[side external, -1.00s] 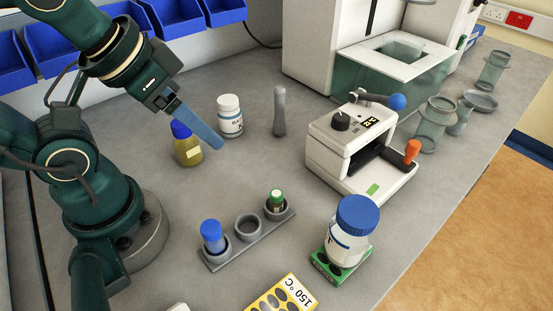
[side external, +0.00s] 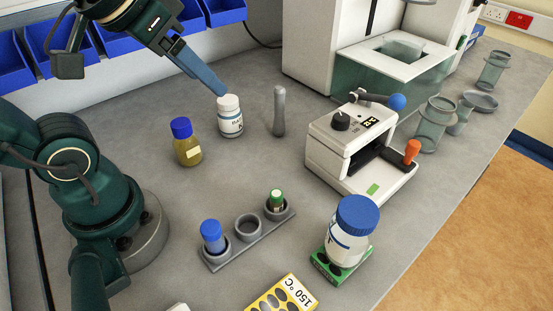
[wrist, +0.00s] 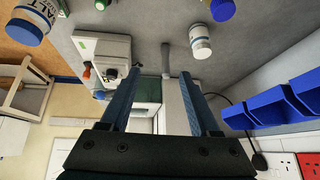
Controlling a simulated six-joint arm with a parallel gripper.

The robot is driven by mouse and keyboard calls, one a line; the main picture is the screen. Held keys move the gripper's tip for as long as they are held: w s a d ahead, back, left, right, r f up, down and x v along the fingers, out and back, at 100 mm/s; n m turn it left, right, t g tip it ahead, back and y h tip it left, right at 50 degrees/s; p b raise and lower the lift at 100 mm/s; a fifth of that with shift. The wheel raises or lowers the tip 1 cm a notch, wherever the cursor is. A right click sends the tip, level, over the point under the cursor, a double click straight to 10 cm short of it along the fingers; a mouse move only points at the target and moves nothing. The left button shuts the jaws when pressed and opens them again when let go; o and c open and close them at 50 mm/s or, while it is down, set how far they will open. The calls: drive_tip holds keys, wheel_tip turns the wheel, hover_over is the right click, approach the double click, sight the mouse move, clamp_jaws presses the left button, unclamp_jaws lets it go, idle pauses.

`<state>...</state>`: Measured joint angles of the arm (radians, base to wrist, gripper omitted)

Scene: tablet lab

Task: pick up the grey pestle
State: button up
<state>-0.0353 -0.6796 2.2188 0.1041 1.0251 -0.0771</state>
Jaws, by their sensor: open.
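The grey pestle (side external: 279,112) stands upright on the grey bench, right of a white bottle with a white cap (side external: 230,117). My gripper (side external: 221,91) is in the air just above and behind that white bottle, left of the pestle and apart from it. In the wrist view the pestle (wrist: 166,60) shows beyond the fingertips, between the two blue fingers. My gripper (wrist: 163,80) is open there with nothing between its fingers. In the side view the fingers overlap, so their gap is hidden.
A blue-capped yellow bottle (side external: 187,144) stands left of the white one. A white device with an orange-knobbed lever (side external: 352,150) stands right of the pestle. A grey holder with vials (side external: 248,238) is in front. Blue bins (side external: 160,18) line the back.

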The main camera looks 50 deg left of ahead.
drive_tip(key=w+a+r+n+t+y, duration=0.2)
drive_tip(key=w+a+r+t+y, duration=0.25)
drive_tip(key=w+a, duration=0.5)
drive_tip(key=m+t+h, duration=0.2)
drive_tip(key=m+h, duration=0.5)
drive_tip(key=h, duration=0.3)
hover_over(280, 112)
drive_tip(key=s+a, duration=0.1)
drive_tip(key=a, duration=0.1)
wheel_tip(280, 112, down, 6)
drive_tip(key=shift+g, duration=0.25)
drive_tip(key=shift+w+d+f, duration=0.35)
drive_tip(key=shift+w+f, duration=0.4)
drive_tip(key=shift+f, duration=1.65)
drive_tip(key=shift+w+d+f, duration=0.35)
drive_tip(key=shift+w+f, duration=0.35)
drive_tip(key=shift+f, duration=1.75)
drive_tip(key=shift+w+d+f, duration=0.35)
drive_tip(key=shift+w+f, duration=0.4)
drive_tip(key=shift+f, duration=1.65)
clamp_jaws()
